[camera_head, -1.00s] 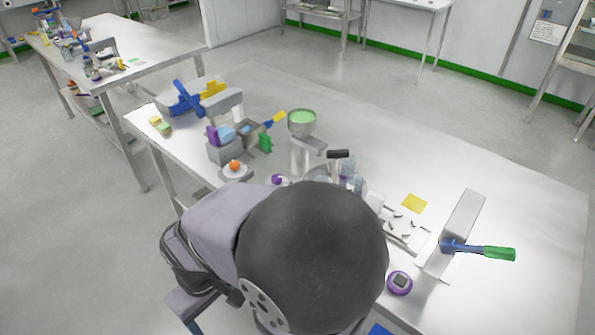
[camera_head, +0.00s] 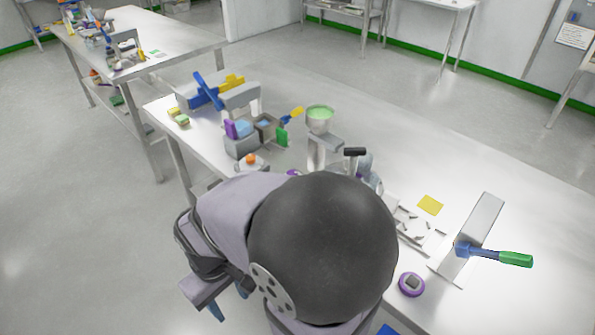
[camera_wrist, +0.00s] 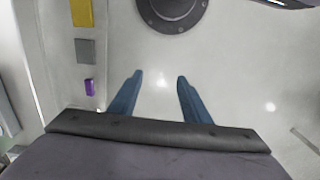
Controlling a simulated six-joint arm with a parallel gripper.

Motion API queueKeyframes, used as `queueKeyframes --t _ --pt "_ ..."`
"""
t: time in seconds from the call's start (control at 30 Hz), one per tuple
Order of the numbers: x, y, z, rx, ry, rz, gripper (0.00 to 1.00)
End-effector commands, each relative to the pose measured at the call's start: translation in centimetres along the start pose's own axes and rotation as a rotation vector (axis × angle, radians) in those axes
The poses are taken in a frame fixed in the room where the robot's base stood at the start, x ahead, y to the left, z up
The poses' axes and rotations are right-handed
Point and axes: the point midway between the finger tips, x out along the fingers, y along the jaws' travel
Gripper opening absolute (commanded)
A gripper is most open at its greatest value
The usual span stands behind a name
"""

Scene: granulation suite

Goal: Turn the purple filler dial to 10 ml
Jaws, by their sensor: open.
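A purple round piece with a grey block on top (camera_head: 412,284) sits near the front edge of the bench at right. A second small purple piece (camera_head: 293,173) shows only partly above my arm. I cannot tell which is the filler dial, and no scale marks are readable. My gripper (camera_wrist: 160,75) is open and empty in the wrist view, its two blue fingers apart over a pale surface. A small purple block (camera_wrist: 90,87) lies left of the fingers, not between them. In the head view my dark arm joint hides part of the bench.
A dark round flanged base (camera_wrist: 172,10) lies beyond the fingertips. Yellow (camera_wrist: 81,13) and grey (camera_wrist: 85,51) blocks are at left. A yellow square (camera_head: 430,205) lies flat.

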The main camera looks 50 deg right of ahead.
Motion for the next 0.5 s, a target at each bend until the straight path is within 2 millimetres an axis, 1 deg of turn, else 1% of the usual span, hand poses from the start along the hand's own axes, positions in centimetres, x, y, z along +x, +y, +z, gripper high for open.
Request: queueKeyframes --t 0.07,0.17,0.27,0.3,0.37,0.4,0.47,0.5 --pt "0.2 1.3 -1.1 -0.054 -0.016 0.036 0.43" --pt "0.3 4.1 -2.9 -0.165 -0.056 0.112 0.43" --pt "0.2 8.5 -5.5 -0.308 -0.123 0.222 0.43" --pt "0.0 10.6 -6.6 -0.370 -0.159 0.273 0.43" --pt "-0.3 14.0 -8.3 -0.460 -0.223 0.354 0.43" --pt "-0.6 16.4 -9.4 -0.517 -0.271 0.411 0.43" --pt "-1.2 19.9 -10.9 -0.596 -0.352 0.493 0.43" --pt "-1.6 22.4 -11.8 -0.645 -0.418 0.549 0.43"
